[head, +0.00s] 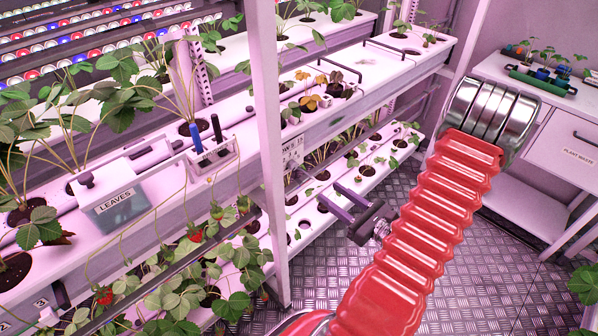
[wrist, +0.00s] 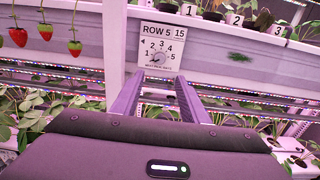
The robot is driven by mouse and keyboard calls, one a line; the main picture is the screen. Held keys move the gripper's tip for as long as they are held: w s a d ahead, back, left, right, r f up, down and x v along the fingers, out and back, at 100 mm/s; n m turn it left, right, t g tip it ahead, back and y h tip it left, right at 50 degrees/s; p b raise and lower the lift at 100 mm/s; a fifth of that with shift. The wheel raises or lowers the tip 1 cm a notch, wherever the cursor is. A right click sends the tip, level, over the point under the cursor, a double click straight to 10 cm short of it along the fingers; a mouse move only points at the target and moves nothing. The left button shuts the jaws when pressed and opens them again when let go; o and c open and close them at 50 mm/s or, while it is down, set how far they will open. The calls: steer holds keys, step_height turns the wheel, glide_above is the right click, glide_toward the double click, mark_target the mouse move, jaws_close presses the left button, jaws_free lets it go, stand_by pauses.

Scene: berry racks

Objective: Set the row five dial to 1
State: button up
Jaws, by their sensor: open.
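The row five dial (wrist: 158,58) is a small round knob on a white plate (wrist: 179,42) marked ROW 5, with numbers around it. It sits on the front of the white trough. The dial's pointer is too small to read for certain. The plate also shows partly in the head view (head: 291,149), at the trough's front beside the upright post. My gripper (wrist: 159,82) is open and empty. Its two fingers point toward the plate, just below the dial in the wrist view and apart from it. In the head view my gripper (head: 328,191) is right of the post, below the trough.
A white upright post (head: 268,130) stands left of my gripper. Ripe strawberries (wrist: 45,34) hang at the left in the wrist view. A lower planted rack (head: 345,175) lies behind my gripper. A plant waste cabinet (head: 560,150) stands at the right. The metal floor between is clear.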

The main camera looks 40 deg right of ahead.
mark_target(295, 168)
steer(key=shift+w, duration=0.1)
steer(key=shift+w+a, duration=0.2)
steer(key=shift+w, duration=6.6)
jaws_close()
steer(key=shift+a, duration=0.1)
